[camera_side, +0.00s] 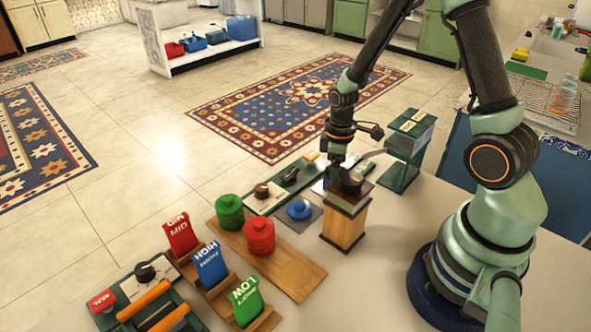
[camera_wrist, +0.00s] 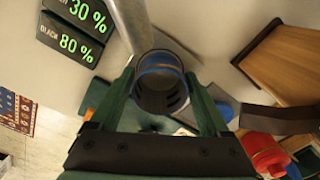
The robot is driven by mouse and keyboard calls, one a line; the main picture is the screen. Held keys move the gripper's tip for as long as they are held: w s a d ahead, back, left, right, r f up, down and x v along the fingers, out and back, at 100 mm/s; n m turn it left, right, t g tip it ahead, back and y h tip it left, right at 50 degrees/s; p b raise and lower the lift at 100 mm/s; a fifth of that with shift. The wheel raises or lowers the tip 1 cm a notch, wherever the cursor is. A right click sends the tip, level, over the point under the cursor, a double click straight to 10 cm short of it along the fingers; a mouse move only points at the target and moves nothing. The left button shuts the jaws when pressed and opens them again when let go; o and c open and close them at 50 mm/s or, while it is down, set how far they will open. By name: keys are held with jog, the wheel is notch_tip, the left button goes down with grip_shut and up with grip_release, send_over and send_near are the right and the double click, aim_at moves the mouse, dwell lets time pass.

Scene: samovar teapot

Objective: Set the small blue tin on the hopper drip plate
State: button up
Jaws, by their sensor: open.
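The small blue tin (camera_side: 300,209) has a knob on its lid and stands upright on a dark square plate, left of the wooden block. My gripper (camera_side: 337,160) is to its upper right, apart from it, behind the block. In the wrist view my gripper (camera_wrist: 159,76) is open. A dark round part with a blue band (camera_wrist: 160,82) shows between its fingers, at the end of a metal tube (camera_wrist: 130,22). I cannot tell whether the fingers touch it. The blue tin is not clearly seen there. I cannot tell for sure which surface is the hopper drip plate.
The dark-topped wooden block (camera_side: 344,228) is close to my gripper. A green box (camera_side: 408,148) is behind right. Label cards (camera_side: 210,264) stand front left.

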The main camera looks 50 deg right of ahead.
jog(key=shift+r, duration=0.1)
jog(key=s+a+r+m+t, duration=0.1)
jog(key=a+r+m+t, duration=0.1)
jog(key=r, duration=0.6)
jog(key=s+a+r+m+t, duration=0.1)
jog(key=s+a+r+m, duration=0.1)
jog(key=r, duration=0.6)
jog(key=s+a+r+m+t, duration=0.2)
jog(key=a+r, duration=0.1)
jog(key=r, duration=0.5)
jog(key=shift+a+t, duration=0.25)
jog(key=shift+t, duration=0.05)
